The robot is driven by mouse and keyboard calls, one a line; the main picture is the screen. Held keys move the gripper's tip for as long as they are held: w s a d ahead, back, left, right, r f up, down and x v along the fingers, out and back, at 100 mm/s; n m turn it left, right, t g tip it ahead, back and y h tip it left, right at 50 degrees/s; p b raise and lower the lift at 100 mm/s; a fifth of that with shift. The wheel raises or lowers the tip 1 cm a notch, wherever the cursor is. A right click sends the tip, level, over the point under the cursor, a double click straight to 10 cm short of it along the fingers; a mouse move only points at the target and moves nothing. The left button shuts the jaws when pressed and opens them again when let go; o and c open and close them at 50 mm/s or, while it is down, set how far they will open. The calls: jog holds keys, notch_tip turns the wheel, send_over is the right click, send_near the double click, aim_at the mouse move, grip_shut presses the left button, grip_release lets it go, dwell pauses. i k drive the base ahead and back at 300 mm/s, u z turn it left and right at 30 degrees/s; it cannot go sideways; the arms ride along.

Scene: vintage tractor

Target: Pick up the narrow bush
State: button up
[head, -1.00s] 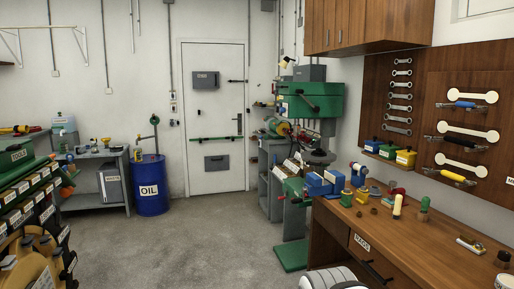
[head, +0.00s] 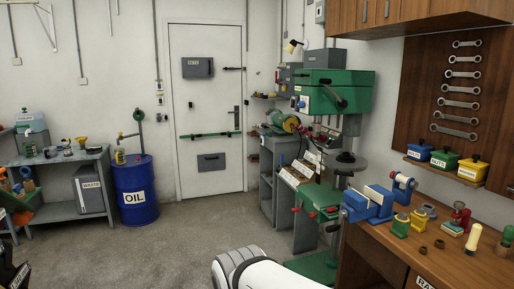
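Two small dark brown rings lie on the wooden workbench (head: 395,262), near its front edge. One ring (head: 422,252) is nearer the edge, and the other ring (head: 440,243) is a little behind and to the right. They look like bushes, but they are too small to tell which is the narrow one. Part of my white arm (head: 262,272) shows at the bottom middle, left of the workbench. My gripper is outside the view.
A blue vise (head: 370,205) stands at the bench's left end. Green-yellow, red and cream-topped items stand around the rings. A green drill press (head: 335,90) is behind the bench. Grey floor (head: 150,250) is clear in the middle.

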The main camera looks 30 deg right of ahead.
aim_at(423, 250)
jog(key=z, duration=0.7)
jog(key=i, duration=1.5)
jog(key=z, duration=1.05)
jog(key=k, duration=0.85)
jog(key=z, duration=0.2)
jog(key=i, duration=0.9)
jog(key=z, duration=1.05)
